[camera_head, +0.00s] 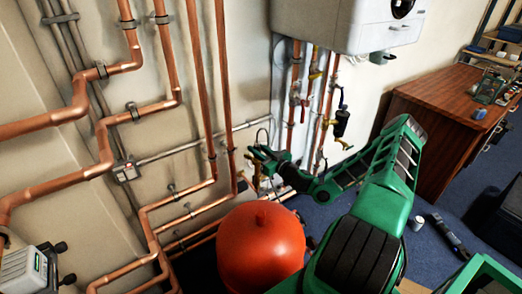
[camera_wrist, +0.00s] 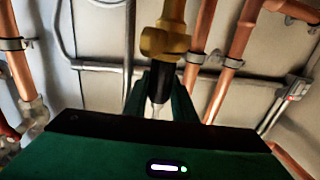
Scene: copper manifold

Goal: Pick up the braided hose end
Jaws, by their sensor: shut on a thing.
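My gripper (camera_head: 264,155) is at the end of my green arm, in front of the pipes below the white boiler. In the wrist view, my gripper's fingers (camera_wrist: 160,103) are closed around the braided hose end (camera_wrist: 157,108), a narrow silvery piece with a dark collar. A brass fitting (camera_wrist: 166,42) is directly above it, in line with it. I cannot tell whether the hose end and the fitting are joined. My gripper's body hides the lower part of the hose. In the head view the hose end is too small to make out.
The white boiler (camera_head: 335,22) hangs above, with copper pipes and valves (camera_head: 300,97) below it. A red-orange tank (camera_head: 261,248) stands close to my arm. Copper pipes (camera_head: 105,150) cover the left wall. A wooden desk (camera_head: 440,105) stands at the right, with blue floor before it.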

